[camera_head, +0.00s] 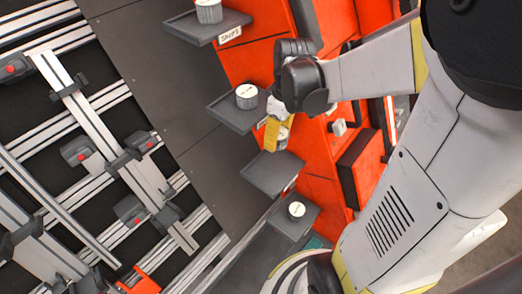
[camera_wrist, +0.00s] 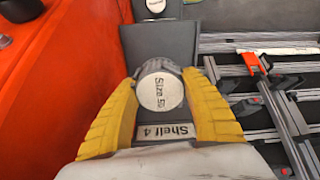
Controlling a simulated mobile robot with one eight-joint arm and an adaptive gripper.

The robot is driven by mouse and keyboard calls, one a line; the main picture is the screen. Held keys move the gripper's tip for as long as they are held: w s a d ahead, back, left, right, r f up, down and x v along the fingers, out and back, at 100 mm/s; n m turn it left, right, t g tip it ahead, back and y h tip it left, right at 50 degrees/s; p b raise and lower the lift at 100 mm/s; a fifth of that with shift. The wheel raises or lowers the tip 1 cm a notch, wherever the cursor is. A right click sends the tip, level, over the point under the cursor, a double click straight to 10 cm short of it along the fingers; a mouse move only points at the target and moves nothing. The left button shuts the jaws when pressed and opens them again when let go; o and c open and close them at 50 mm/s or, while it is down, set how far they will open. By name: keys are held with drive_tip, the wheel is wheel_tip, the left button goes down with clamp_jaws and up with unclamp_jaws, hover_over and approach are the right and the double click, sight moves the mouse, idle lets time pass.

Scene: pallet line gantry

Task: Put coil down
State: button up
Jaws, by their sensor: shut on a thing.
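My gripper (camera_wrist: 160,98) has two yellow fingers, shut on a coil (camera_wrist: 160,92) with a round white top marked "Size" and a partly readable number. In the head view my gripper (camera_head: 277,133) hangs beside the orange panel, with the coil (camera_head: 283,136) partly hidden between the fingers. A bare dark grey shelf (camera_head: 272,174) lies just below it in the picture. In the wrist view a grey shelf (camera_wrist: 160,40) spreads behind the coil, and a "Shelf 4" label (camera_wrist: 167,131) shows between the fingers. I cannot tell whether the coil touches the shelf.
Other white-topped coils sit on the upper shelf (camera_head: 180,27), the middle shelf (camera_head: 229,113) and the lowest shelf (camera_head: 283,222). The orange panel (camera_head: 247,66) stands close to the gripper. A frame of metal rails (camera_head: 100,125) with clamps fills the left.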

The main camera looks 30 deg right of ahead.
sight(274, 167)
drive_tip(key=shift+s+f+b, duration=0.1)
drive_tip(key=shift+f+b, duration=0.25)
drive_tip(key=shift+f, duration=0.4)
wheel_tip(274, 167, down, 10)
drive_tip(key=b, duration=0.3)
drive_tip(key=shift+f+b, duration=0.15)
drive_tip(key=shift+b, duration=0.2)
drive_tip(key=shift+f, duration=0.1)
drive_tip(key=o, duration=1.4)
drive_tip(key=shift+c, duration=0.2)
drive_tip(key=r+p, duration=0.1)
drive_tip(key=r, duration=0.3)
drive_tip(key=r+p, duration=0.1)
drive_tip(key=r, duration=0.3)
drive_tip(key=r+p, duration=0.2)
drive_tip(key=r, duration=0.2)
drive_tip(key=shift+s+d+r, duration=0.1)
drive_tip(key=shift+s+d, duration=0.1)
drive_tip(key=shift+s, duration=0.2)
drive_tip(key=s+a+r+m+t, duration=0.2)
drive_tip(key=a+r+t, duration=0.1)
drive_tip(key=a, duration=0.3)
drive_tip(key=s+a+r+m+t, duration=0.3)
drive_tip(key=a+r, duration=0.1)
drive_tip(key=a, duration=0.2)
drive_tip(key=shift+r, duration=0.35)
